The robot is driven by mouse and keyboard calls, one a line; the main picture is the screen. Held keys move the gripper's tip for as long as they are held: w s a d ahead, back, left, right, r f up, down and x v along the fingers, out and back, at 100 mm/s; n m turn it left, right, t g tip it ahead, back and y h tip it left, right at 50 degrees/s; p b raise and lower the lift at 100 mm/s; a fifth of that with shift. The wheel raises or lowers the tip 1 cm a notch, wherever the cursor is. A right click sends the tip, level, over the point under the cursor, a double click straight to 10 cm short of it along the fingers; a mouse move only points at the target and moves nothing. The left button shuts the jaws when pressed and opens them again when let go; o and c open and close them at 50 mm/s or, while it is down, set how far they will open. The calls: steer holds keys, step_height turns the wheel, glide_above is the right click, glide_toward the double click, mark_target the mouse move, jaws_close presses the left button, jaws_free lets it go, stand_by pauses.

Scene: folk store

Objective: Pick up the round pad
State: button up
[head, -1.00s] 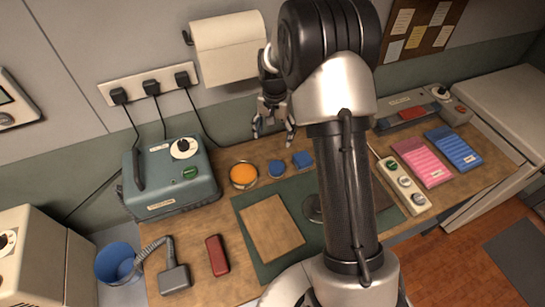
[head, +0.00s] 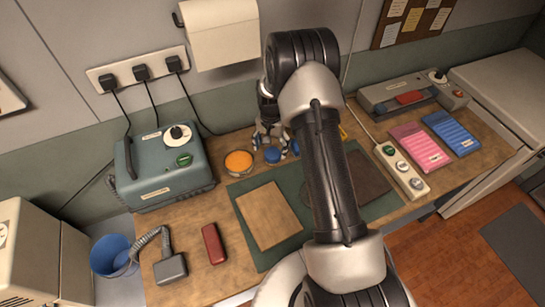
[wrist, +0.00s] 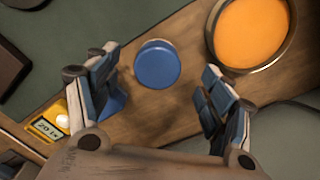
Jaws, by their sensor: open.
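The round pad is a small blue disc (head: 272,155) on the wooden bench, just right of an orange round piece in a rimmed dish (head: 239,162). In the wrist view the blue round pad (wrist: 157,64) lies between the two fingers, with clear gaps on both sides. My gripper (head: 275,144) is open above it, pointing down, with nothing held. In the wrist view my gripper (wrist: 160,66) has its fingers spread wide. A second blue piece (wrist: 113,101) is partly hidden behind the left finger. Height above the bench is hard to tell.
The orange piece (wrist: 252,30) sits close beyond the right finger. A teal box device (head: 166,170) stands left, and the wall with a paper roll (head: 221,35) is behind. A yellow labelled item (wrist: 48,122) lies near the left finger. A brown board (head: 268,215) lies in front.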

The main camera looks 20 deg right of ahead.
mark_target(272, 152)
steer(key=f, duration=0.1)
steer(key=f+b, duration=0.1)
steer(key=f, duration=0.3)
steer(key=shift+w+d+f, duration=0.1)
steer(key=shift+w+d, duration=0.25)
steer(key=shift+d, duration=0.05)
steer(key=c, duration=1.3)
steer(key=shift+o, duration=0.2)
step_height(272, 152, up, 20)
steer(key=p, duration=0.3)
steer(key=shift+p, duration=0.3)
